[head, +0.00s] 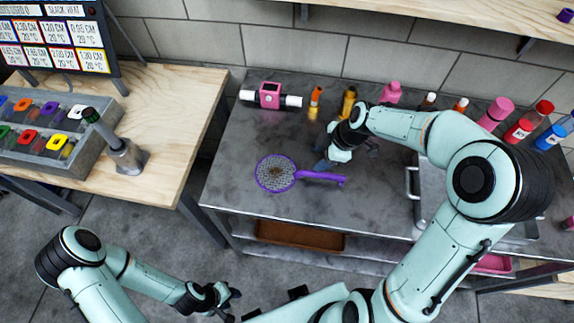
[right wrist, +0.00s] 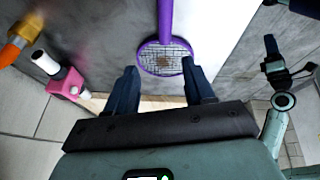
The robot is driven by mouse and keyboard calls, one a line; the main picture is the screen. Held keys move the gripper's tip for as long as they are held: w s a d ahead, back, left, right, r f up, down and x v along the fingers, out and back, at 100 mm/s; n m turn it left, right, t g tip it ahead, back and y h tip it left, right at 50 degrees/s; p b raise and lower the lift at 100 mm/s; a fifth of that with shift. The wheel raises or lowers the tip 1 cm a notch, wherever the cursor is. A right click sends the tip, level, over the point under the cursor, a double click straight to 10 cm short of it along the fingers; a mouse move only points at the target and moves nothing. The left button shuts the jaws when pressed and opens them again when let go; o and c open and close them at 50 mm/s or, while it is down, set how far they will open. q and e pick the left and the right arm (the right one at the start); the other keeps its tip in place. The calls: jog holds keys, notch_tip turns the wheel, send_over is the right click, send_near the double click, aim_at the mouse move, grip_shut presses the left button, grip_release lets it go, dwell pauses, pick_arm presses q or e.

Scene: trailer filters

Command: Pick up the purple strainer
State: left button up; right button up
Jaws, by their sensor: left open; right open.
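The purple strainer (head: 274,173) lies flat on the dark metal table, with its round mesh head on the left and its handle (head: 322,177) running right. A small brownish patch shows on the mesh. My right gripper (head: 326,163) is open and empty, just behind and above the handle in the head view. In the right wrist view the strainer (right wrist: 164,58) appears beyond and between the two spread fingers, apart from them, its handle running up out of the frame. My left gripper (head: 230,297) is open and empty, low in front of the table.
A pink and white device (head: 270,96), an orange bottle (head: 315,103), a yellow bottle (head: 348,103) and several other bottles line the table's back. A metal tray's handle (head: 411,196) shows at right. A wooden table (head: 160,90) stands left. The metal table's left part is clear.

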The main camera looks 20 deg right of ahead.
aim_at(303, 171)
jog(key=x, duration=0.6)
jog(key=shift+a+f, duration=0.1)
jog(key=shift+f, duration=0.05)
jog(key=x, duration=0.1)
jog(key=p+x, duration=0.1)
jog(key=x, duration=0.3)
jog(key=shift+s+a, duration=0.2)
jog(key=shift+a, duration=0.1)
pick_arm(q)
jog(key=shift+w+r, duration=0.7)
jog(key=shift+r, duration=0.2)
pick_arm(e)
jog(key=shift+s, duration=0.1)
grip_shut()
